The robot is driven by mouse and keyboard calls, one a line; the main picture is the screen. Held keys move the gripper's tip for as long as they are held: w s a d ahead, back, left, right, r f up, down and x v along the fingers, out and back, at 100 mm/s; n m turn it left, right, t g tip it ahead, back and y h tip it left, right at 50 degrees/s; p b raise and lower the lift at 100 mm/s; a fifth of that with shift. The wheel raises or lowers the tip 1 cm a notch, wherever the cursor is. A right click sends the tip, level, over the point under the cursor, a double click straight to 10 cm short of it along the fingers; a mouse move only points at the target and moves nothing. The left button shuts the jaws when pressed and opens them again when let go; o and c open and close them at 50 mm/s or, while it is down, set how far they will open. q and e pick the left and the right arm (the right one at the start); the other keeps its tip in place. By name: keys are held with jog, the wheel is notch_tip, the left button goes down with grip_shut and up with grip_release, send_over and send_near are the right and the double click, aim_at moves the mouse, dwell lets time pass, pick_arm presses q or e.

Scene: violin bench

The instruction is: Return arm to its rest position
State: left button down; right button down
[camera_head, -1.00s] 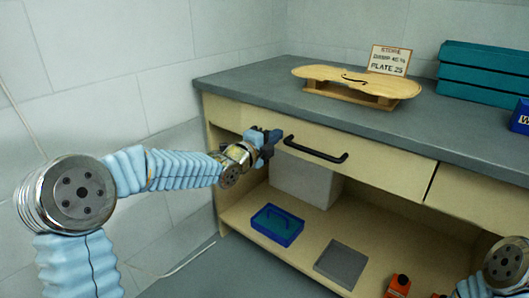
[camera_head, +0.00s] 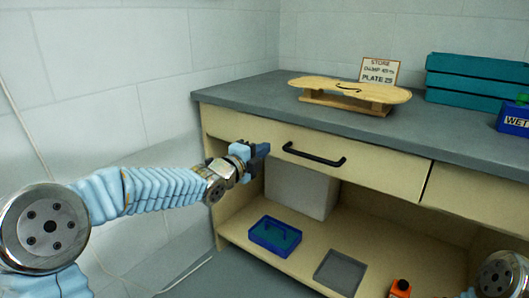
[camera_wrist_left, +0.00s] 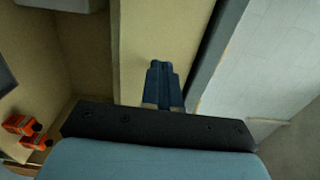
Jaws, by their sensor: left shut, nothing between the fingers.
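My left arm comes in from the left in the head view, wrapped in a light blue ribbed sleeve. Its gripper (camera_head: 262,150) is shut and empty, in front of the bench's drawer front, left of the black drawer handle (camera_head: 314,155). In the left wrist view the gripper's blue fingers (camera_wrist_left: 163,72) are together with nothing between them, over the cream bench front (camera_wrist_left: 150,30). Of my right arm only a round metal joint (camera_head: 500,276) shows at the lower right edge of the head view; its gripper is out of view.
The grey bench top (camera_head: 240,95) holds a violin plate (camera_head: 350,91) on a wooden stand, a sign (camera_head: 379,72), teal boxes (camera_head: 475,80) and a blue box (camera_head: 514,120). The shelf below holds a blue tray (camera_head: 275,236), a grey slab (camera_head: 340,272) and an orange item (camera_head: 400,288).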

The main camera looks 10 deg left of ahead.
pick_arm(q)
jog(key=v, duration=0.8)
jog(key=s+d+f+n+g+y+p, duration=0.1)
jog(key=s+d+f+n+g+p, duration=0.15)
jog(key=f+n, duration=0.45)
jog(key=s+d+f+n+g+p, duration=0.1)
jog(key=s+f+n+g+p, duration=0.15)
jog(key=f, duration=0.95)
jog(key=s+d+f+n+g+y+p, duration=0.1)
jog(key=s+f+n+g, duration=0.15)
jog(key=f+n, duration=0.45)
jog(key=s+d+f+n+g+p, duration=0.2)
jog(key=s+f+n+g, duration=0.2)
jog(key=s+f, duration=0.4)
jog(key=s+d+f+n+g+p, duration=0.1)
jog(key=s+f+n+g, duration=0.3)
jog(key=s+f, duration=0.4)
jog(key=s+d, duration=0.1)
jog(key=s, duration=0.4)
jog(key=shift+y+p, duration=0.4)
